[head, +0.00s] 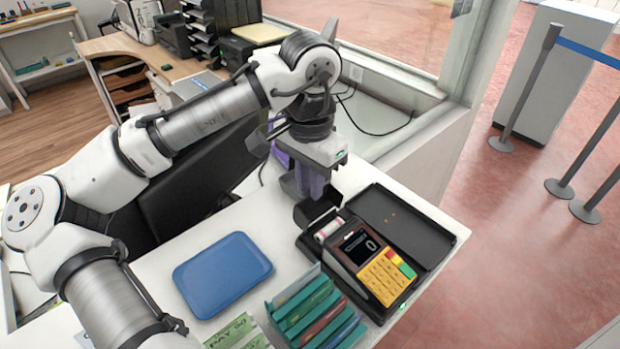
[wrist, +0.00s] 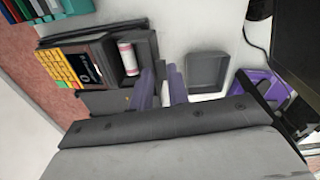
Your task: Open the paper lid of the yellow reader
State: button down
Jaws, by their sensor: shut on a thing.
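The yellow reader (head: 385,278) lies on the counter, with yellow keys and a dark screen; it also shows at the left of the wrist view (wrist: 62,68). Its paper compartment is uncovered, with a white roll (head: 328,230) bare inside, also clear in the wrist view (wrist: 127,58). The dark paper lid (head: 308,211) appears raised at the compartment's far end, under my fingertips. My gripper (head: 312,192) is shut on it, fingers pointing down. In the wrist view my purple fingers (wrist: 162,84) stand just right of the roll and partly hide the grip.
A dark flat tray (head: 405,222) lies right of the reader. A blue tray (head: 223,274) and a teal rack of slips (head: 315,311) stand left and in front. A small grey square tray (wrist: 208,72) and a purple object (wrist: 262,90) are beyond my fingers.

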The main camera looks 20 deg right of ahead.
jog(key=shift+w+r, duration=0.1)
jog(key=shift+w+a+f+g+h+p, duration=0.25)
jog(key=shift+w+g+p, duration=0.25)
jog(key=shift+g+p, duration=0.5)
jog(key=shift+w+a+f+g+h+p, duration=0.1)
jog(key=shift+w+f+g+h+p, duration=0.45)
jog(key=shift+p, duration=0.7)
jog(key=shift+s+r, duration=0.1)
jog(key=shift+r, duration=0.1)
